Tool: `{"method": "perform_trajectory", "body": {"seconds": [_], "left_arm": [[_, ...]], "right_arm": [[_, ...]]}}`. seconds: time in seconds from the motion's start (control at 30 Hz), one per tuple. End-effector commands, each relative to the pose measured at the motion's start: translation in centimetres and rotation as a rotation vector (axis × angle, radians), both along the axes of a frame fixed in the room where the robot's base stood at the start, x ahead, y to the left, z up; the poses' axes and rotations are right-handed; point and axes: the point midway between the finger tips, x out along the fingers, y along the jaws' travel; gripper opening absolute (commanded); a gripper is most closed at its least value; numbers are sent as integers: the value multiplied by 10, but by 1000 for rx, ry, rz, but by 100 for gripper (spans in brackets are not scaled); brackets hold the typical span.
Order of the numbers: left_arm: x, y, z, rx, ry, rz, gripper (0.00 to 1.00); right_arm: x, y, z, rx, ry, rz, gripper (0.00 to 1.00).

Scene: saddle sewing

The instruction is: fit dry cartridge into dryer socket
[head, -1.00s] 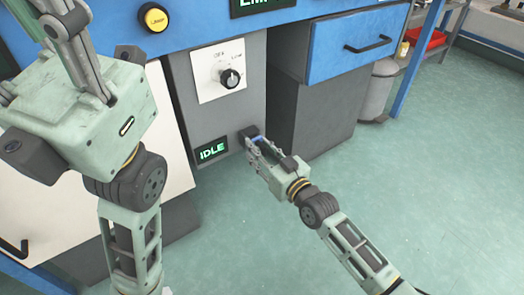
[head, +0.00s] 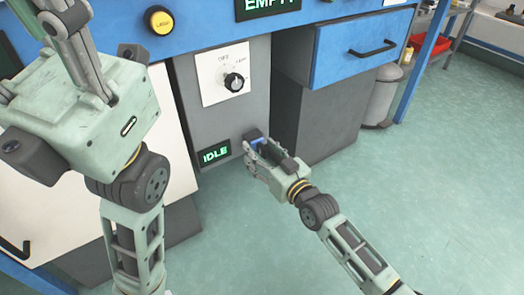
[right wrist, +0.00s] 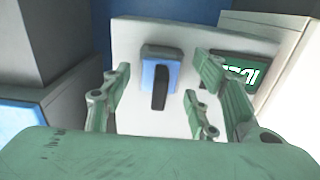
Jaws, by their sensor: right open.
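The blue cartridge (right wrist: 149,78) with a dark upright grip is at the grey panel in the right wrist view, in line with the gap between my fingers. A dark grey block, seemingly the dryer socket (right wrist: 161,51), shows along its top edge. I cannot tell how deep the cartridge sits. In the head view the cartridge (head: 257,142) is a small blue patch beside the IDLE display, partly hidden by my fingers. My right gripper (head: 262,158) is open, with its fingers apart on both sides of the cartridge. My left gripper (head: 62,22) is raised at top left, its fingertips unclear.
The grey dryer panel carries a black dial (head: 234,82) and a green IDLE display (head: 215,154). A blue drawer (head: 361,46) over a dark cabinet stands to the right. A grey bin (head: 383,95) stands farther right.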

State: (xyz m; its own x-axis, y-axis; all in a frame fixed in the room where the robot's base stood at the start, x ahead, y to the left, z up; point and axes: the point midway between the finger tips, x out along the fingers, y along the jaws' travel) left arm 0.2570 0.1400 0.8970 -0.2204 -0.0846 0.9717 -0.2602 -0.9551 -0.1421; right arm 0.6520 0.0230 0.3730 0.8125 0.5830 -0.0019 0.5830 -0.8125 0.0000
Motion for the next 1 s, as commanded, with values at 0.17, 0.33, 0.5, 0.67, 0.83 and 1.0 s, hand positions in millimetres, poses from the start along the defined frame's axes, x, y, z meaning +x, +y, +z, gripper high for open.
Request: {"method": "perform_trajectory", "body": {"seconds": [0.17, 0.33, 0.5, 0.67, 0.83, 1.0], "left_arm": [[2, 0, -1, 4, 8, 3, 44], [2, 0, -1, 3, 6, 2, 44], [1, 0, -1, 3, 4, 2, 44], [1, 0, -1, 3, 3, 1, 44], [1, 0, -1, 3, 3, 1, 44], [1, 0, -1, 3, 2, 1, 44]], "right_arm": [[-1, -1, -1, -1, 2, 0, 54], [-12, -9, -2, 0, 2, -1, 54], [-38, -27, -2, -2, 2, 0, 54], [-66, -47, -2, -2, 3, 0, 54], [-87, -63, -1, -2, 1, 0, 54], [-97, -70, 0, -1, 0, 0, 54]]}}
